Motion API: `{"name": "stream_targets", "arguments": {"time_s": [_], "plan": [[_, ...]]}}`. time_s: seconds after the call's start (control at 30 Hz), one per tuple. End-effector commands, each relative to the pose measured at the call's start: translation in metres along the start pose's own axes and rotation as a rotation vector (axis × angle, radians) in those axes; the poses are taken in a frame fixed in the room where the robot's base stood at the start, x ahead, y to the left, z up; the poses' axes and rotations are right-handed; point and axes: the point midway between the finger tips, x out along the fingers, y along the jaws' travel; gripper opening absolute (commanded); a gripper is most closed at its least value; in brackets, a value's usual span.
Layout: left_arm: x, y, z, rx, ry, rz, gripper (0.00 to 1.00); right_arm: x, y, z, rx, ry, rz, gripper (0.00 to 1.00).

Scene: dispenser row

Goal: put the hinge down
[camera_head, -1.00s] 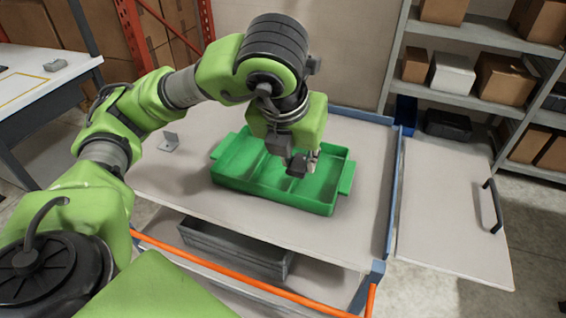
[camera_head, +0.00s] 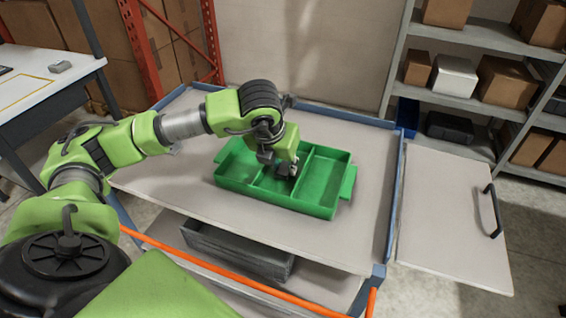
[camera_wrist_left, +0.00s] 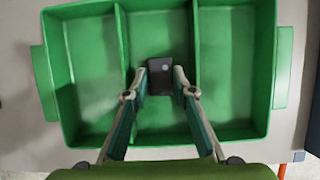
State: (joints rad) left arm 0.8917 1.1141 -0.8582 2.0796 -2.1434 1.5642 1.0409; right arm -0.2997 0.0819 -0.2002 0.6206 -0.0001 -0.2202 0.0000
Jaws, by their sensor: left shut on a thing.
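The hinge (camera_wrist_left: 160,76) is a small dark grey piece with a hole, held between the fingertips of my left gripper (camera_wrist_left: 160,84). In the head view my left gripper (camera_head: 287,170) points down at the middle compartment of the green tray (camera_head: 346,185). The tray also shows in the left wrist view (camera_wrist_left: 58,92), with three compartments. The hinge is over or inside the middle one; I cannot tell whether it touches the floor. The fingers hide part of it. My right gripper is not in view.
The tray stands on a light tabletop (camera_head: 365,215) with blue edges and free room around it. A grey bin (camera_head: 240,250) is below the top. At the right are a panel with a black handle (camera_head: 495,209) and shelves with boxes (camera_head: 507,80).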

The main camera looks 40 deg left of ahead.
Motion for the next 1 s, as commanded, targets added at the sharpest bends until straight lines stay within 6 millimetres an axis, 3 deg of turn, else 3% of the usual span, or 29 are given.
{"name": "stream_targets", "arguments": {"time_s": [0.4, 0.43, 0.83, 1.0], "plan": [[0.008, 0.0, -0.003, -0.001, -0.001, 0.0, 0.0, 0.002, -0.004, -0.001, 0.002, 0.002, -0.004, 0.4], [0.006, 0.0, -0.003, -0.001, -0.001, 0.0, 0.31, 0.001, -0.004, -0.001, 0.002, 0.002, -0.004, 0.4], [0.003, 0.0, -0.001, -0.001, -0.001, 0.0, 0.31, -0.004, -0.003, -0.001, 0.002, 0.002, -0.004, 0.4], [-0.02, -0.001, -0.001, 0.0, -0.005, -0.003, 0.31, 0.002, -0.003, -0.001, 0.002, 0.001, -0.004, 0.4]]}}
